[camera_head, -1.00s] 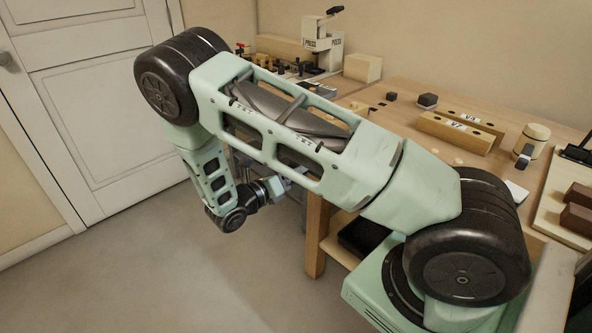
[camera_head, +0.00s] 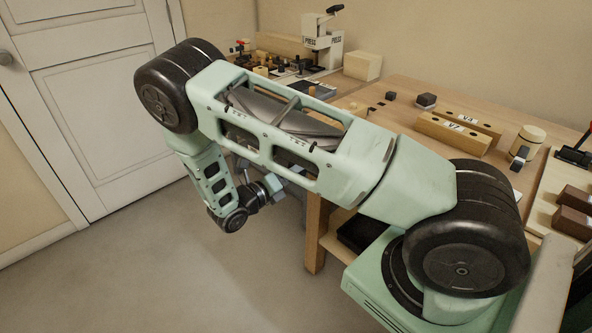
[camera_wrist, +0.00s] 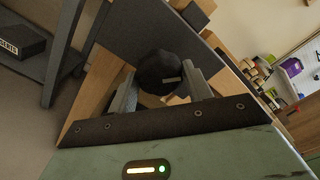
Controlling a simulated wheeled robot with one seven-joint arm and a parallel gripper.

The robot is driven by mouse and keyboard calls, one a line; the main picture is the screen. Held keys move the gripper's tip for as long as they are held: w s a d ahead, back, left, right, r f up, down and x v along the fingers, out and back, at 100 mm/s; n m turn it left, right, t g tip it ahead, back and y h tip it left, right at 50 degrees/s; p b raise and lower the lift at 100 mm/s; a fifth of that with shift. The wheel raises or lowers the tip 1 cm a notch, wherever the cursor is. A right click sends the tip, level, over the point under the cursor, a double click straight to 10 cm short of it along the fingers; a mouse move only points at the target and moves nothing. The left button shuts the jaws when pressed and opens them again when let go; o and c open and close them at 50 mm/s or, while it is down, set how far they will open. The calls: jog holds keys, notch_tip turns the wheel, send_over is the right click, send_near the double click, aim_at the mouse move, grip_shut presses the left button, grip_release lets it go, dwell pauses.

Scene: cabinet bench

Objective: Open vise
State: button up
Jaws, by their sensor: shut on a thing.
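In the wrist view, my gripper (camera_wrist: 160,92) has its two grey fingers on either side of a dark round knob (camera_wrist: 160,70), shut on it. I cannot tell for sure that the knob is the end of the vise handle. A large dark grey plate (camera_wrist: 145,32) is behind the knob, and it may be part of the vise. In the head view, my gripper (camera_head: 292,172) is small and low at the bench's left end, partly hidden by my arm. The vise jaws do not show clearly in either view.
The wooden bench (camera_head: 400,92) carries blocks marked V3 and V7 (camera_head: 455,133), a white press (camera_head: 322,45) and a light wooden block (camera_head: 362,65). A bench leg (camera_head: 316,235) stands close to my forearm. The floor at left, before the white door (camera_head: 95,110), is clear.

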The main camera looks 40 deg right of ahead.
jog(key=shift+w+a+n+p, duration=0.1)
jog(key=shift+n+p, duration=0.5)
jog(key=shift+n, duration=0.5)
jog(key=o, duration=0.8)
jog(key=shift+o, duration=0.2)
jog(key=a, duration=0.7)
jog(key=shift+s, duration=0.2)
